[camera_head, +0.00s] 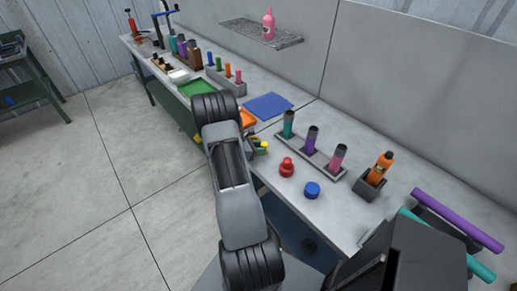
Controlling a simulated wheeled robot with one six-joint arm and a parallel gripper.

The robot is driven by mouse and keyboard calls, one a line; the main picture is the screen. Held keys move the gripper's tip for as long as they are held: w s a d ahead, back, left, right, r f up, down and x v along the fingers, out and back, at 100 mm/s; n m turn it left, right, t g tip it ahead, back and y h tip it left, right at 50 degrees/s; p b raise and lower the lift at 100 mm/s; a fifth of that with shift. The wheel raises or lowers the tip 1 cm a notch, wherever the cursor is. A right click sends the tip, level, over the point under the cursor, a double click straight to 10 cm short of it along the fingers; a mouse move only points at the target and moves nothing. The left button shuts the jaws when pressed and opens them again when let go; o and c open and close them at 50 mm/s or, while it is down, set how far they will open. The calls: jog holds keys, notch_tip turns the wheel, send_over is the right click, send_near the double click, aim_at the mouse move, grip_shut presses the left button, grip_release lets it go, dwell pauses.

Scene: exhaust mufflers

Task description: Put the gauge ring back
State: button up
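I cannot pick out the gauge ring for certain. A small yellow and dark green item (260,147) shows at the bench's front edge, just right of my arm, partly hidden and too small to identify. My arm rises through the middle of the view and covers part of the bench. I cannot make out my gripper or its fingertips, so what it holds is hidden. A red round knob-like piece (287,168) and a blue one (312,190) lie on the bench right of my arm.
The long grey bench (337,198) runs along the wall. A holder (322,163) carries teal, purple and pink cylinders. An orange bottle (380,168) stands in a grey box. A blue mat (268,106) and green tray (197,88) lie farther back.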

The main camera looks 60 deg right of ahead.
jog(key=o, duration=0.4)
jog(key=shift+r, duration=0.1)
jog(key=b+v, duration=0.2)
jog(key=v, duration=1)
jog(key=s+a+r+m+t+y, duration=0.1)
jog(key=a+r+m+t+y, duration=0.2)
jog(key=a, duration=0.8)
jog(key=s+a+r+m+t+y, duration=0.2)
jog(key=a+r+m+t+y, duration=0.2)
jog(key=a+r, duration=0.3)
jog(key=s+a+r+m+t+y, duration=0.2)
jog(key=a+r+m+t+y, duration=0.2)
jog(key=a, duration=1)
jog(key=shift+s+a+r+t, duration=0.2)
jog(key=shift+a+r+t, duration=0.15)
jog(key=shift+r, duration=0.4)
